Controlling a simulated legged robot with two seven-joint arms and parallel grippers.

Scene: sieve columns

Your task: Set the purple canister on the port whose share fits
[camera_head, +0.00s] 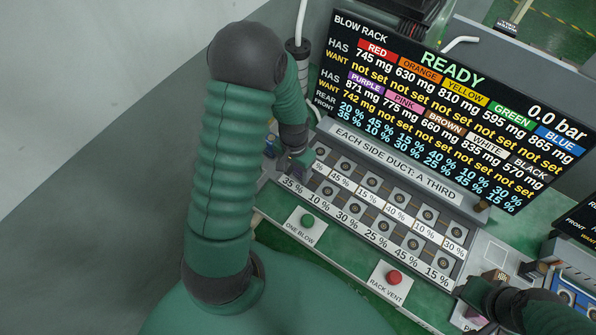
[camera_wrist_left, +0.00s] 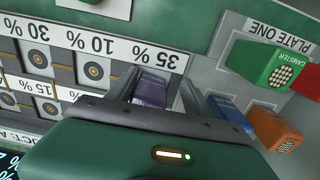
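The purple canister (camera_wrist_left: 151,90) shows in the left wrist view, between the two fingers of my left gripper (camera_wrist_left: 162,88), at the end port of the front row marked 35 %. A gap shows between it and the right-hand finger, so the gripper looks open around it. Whether the canister is fully down in the port is hidden. In the head view my left gripper (camera_head: 289,160) is over the left end of the port rack (camera_head: 370,205). My right gripper (camera_head: 478,298) is low at the right edge, near the pale plate; its fingers are unclear.
The screen (camera_head: 450,110) reads READY, 0.0 bar; purple has 871 mg, wants 742 mg. A strip (camera_head: 395,158) says each side duct a third. Green (camera_wrist_left: 270,65), orange (camera_wrist_left: 274,128) and blue (camera_wrist_left: 230,111) canisters are nearby. Buttons: ONE BLOW (camera_head: 308,221), RACK VENT (camera_head: 394,278).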

